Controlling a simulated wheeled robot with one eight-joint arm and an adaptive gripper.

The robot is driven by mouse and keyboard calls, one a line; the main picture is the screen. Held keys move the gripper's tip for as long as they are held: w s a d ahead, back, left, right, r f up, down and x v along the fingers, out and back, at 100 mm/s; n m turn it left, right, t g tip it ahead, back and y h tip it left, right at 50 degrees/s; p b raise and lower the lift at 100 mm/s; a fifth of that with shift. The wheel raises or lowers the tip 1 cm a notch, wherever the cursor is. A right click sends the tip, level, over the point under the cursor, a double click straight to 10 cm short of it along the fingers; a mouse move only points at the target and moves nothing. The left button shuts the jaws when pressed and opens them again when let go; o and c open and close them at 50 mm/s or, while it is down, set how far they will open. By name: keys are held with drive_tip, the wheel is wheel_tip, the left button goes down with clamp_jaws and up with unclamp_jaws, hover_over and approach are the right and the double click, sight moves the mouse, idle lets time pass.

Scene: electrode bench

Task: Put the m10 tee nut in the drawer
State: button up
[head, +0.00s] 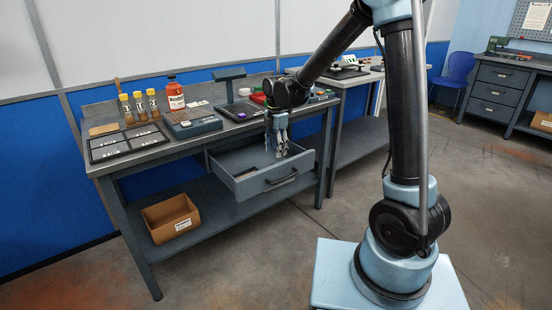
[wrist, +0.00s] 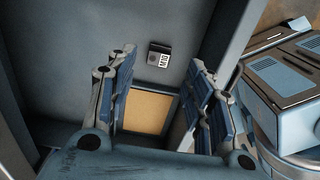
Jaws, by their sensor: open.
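The grey drawer (head: 262,180) under the bench top is pulled open; its interior also fills much of the wrist view (wrist: 75,50). A small dark block with a round mark and a white printed label (wrist: 160,56) lies on the grey surface there, beyond my fingertips; it looks like the m10 tee nut, but the print is too small to read. My gripper (head: 277,150) hangs over the open drawer, pointing down. In the wrist view its two fingers (wrist: 156,100) are spread apart with nothing held between them.
A tan panel (wrist: 150,110) shows between my fingers. The bench top holds a black compartment tray (head: 128,142), several yellow-capped jars, a red-and-white bottle (head: 176,95), a grey device (head: 192,123) and a stand. A cardboard box (head: 171,218) sits on the lower shelf.

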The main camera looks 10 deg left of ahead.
wheel_tip(320, 180, up, 5)
drive_tip(key=s+d+r+m, duration=0.2)
drive_tip(key=s+d+m, duration=0.15)
drive_tip(key=d, duration=0.55)
drive_tip(key=s+d+r+m+t, duration=0.1)
drive_tip(key=s+d+r+m, duration=0.1)
drive_tip(key=d+m, duration=0.45)
drive_tip(key=s+d+r+m, duration=0.2)
drive_tip(key=d+m, duration=0.1)
drive_tip(key=d, duration=0.7)
drive_tip(key=s+d+f+m, duration=0.4)
drive_tip(key=s+d+m, duration=0.3)
drive_tip(key=s, duration=0.1)
drive_tip(key=s+d+f+m+t, duration=0.1)
drive_tip(key=s+d+f+m, duration=0.4)
drive_tip(key=s+d+m, duration=0.2)
drive_tip(key=shift+s+d+m, duration=0.15)
drive_tip(key=shift+s+m, duration=0.15)
drive_tip(key=shift+s, duration=0.4)
